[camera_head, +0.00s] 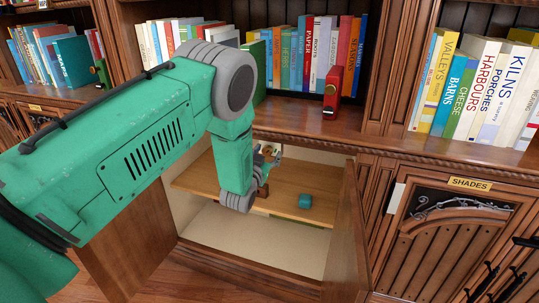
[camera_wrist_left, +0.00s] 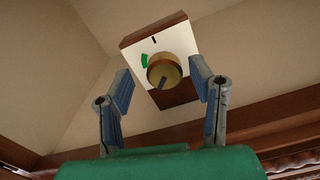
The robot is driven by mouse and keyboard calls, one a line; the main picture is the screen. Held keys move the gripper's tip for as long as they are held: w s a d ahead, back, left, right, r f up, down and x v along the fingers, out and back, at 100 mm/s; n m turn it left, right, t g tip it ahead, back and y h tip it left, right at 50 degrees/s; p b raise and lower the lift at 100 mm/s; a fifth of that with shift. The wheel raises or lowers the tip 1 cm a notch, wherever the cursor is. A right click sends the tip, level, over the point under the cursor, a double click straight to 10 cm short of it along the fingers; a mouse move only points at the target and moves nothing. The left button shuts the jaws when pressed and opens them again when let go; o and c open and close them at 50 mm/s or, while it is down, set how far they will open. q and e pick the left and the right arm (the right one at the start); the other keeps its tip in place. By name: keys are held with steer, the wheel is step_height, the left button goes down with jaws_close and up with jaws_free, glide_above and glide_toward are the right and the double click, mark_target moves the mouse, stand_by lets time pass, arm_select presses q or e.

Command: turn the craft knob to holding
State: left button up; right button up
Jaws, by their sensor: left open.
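In the left wrist view a round brass knob (camera_wrist_left: 164,70) sits on a white plate (camera_wrist_left: 181,43) with a dark wooden edge. A dark pointer on the knob points down and slightly left. The plate has a green mark on its left and a black mark at the top. My left gripper (camera_wrist_left: 161,82) is open, with one blue-padded finger on each side of the knob; contact cannot be told. In the head view my green left arm reaches into the open cabinet (camera_head: 240,250) and largely hides the gripper and knob. My right gripper is not in view.
The cabinet has an inner wooden shelf (camera_head: 325,180) with a teal cylinder (camera_head: 305,201) on it. Books and a red object (camera_head: 332,93) stand above. A closed door labelled SHADES (camera_head: 470,184) is at right.

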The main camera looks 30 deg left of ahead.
arm_select(q)
steer(key=shift+w+a+f, duration=0.1)
steer(key=shift+w+a, duration=0.3)
steer(key=shift+w, duration=0.3)
steer(key=shift+w+a, duration=0.15)
steer(key=shift+a, duration=0.1)
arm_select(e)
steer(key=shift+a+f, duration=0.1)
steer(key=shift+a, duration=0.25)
arm_select(q)
steer(key=shift+d, duration=0.25)
jaws_close()
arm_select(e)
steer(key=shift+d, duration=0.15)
